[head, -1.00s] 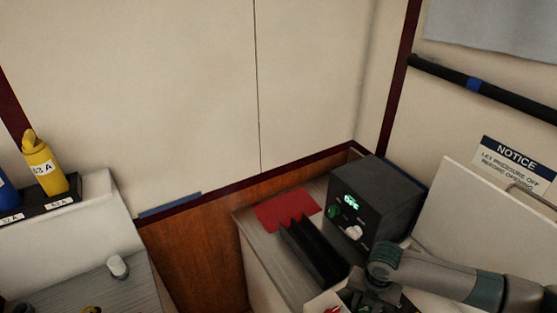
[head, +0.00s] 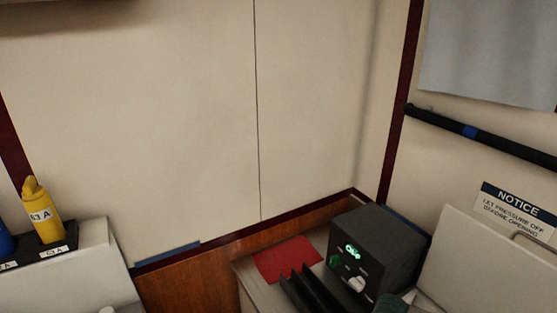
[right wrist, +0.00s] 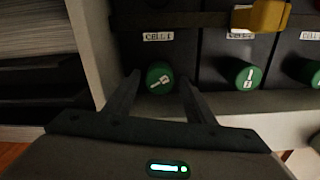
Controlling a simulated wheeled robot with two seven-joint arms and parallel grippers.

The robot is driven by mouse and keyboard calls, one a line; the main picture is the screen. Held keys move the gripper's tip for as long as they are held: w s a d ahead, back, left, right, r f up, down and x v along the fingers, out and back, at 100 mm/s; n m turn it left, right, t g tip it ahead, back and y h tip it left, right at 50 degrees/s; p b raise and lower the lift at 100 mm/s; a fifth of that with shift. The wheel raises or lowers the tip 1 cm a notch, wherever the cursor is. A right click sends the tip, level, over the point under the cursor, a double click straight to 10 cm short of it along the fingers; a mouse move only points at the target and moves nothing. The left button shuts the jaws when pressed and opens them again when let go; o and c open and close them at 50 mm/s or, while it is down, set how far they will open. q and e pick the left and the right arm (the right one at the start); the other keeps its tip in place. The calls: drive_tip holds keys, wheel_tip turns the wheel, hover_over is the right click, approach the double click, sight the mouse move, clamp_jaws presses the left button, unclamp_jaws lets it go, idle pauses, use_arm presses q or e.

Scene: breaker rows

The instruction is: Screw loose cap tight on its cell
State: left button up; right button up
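In the right wrist view a round green cap (right wrist: 159,78) sits below a label reading CELL 1 and bears a tilted white mark. A second green cap (right wrist: 248,75) is to its right, its white mark closer to upright. A third green cap (right wrist: 313,73) is cut by the right edge. My right gripper (right wrist: 160,79) is open, with one finger on each side of the first cap in the picture. Gaps show between cap and fingers; the distance in depth is unclear. Which cap is loose cannot be told. My left gripper is not in view.
A yellow block (right wrist: 270,16) sits above the second cap. In the head view a dark box (head: 376,254) with a green display stands by a red mat (head: 287,258) and a black rack (head: 305,292). A yellow bottle (head: 42,213) stands at the left.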

drive_tip(key=shift+s+d+f, duration=0.1)
drive_tip(key=shift+r+b, duration=0.3)
drive_tip(key=shift+r, duration=0.45)
wheel_tip(320, 180, up, 16)
drive_tip(key=b, duration=0.4)
drive_tip(key=shift+f, duration=0.1)
